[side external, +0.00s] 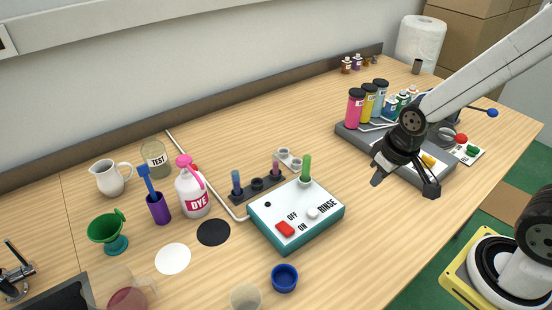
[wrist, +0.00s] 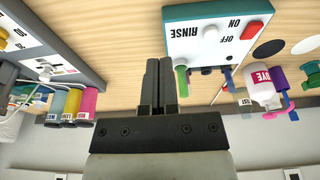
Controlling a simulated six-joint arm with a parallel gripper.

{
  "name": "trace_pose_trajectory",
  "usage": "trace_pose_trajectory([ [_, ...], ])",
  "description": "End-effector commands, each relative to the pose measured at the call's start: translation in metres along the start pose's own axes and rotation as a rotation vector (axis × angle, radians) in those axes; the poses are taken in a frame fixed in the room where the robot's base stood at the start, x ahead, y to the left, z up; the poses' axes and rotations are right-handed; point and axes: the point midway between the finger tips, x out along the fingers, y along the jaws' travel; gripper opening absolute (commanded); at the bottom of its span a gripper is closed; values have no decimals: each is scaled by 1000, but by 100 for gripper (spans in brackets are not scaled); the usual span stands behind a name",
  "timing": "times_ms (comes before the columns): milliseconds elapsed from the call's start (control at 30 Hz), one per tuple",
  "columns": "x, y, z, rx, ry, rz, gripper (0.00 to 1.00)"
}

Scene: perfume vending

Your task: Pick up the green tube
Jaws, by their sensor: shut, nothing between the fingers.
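The green tube (side external: 306,168) stands upright at the back edge of the white-topped rinse box (side external: 275,207), which has teal sides, a red switch and a white knob. In the wrist view, which is upside down, the green tube (wrist: 181,80) shows just right of my fingers. My gripper (side external: 377,180) is above the table, to the right of the tube and apart from it. In the wrist view my gripper's fingers (wrist: 160,65) are together with nothing between them.
A dark rack (side external: 257,185) with blue and pink tubes stands behind the rinse box. A grey station (side external: 350,138) with several coloured bottles is at the right. A dye bottle (side external: 192,198) and a purple cup (side external: 158,209) stand left. The wood between box and station is clear.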

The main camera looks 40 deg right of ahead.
Motion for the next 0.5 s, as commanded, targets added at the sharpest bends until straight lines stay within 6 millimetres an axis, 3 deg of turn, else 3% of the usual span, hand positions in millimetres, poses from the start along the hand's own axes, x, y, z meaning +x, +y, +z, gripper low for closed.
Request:
trace_pose_trajectory([
  [100,0,0,0,0,0,0,0],
  [333,0,0,0,0,0,0,72],
  [500,0,0,0,0,0,0,72],
])
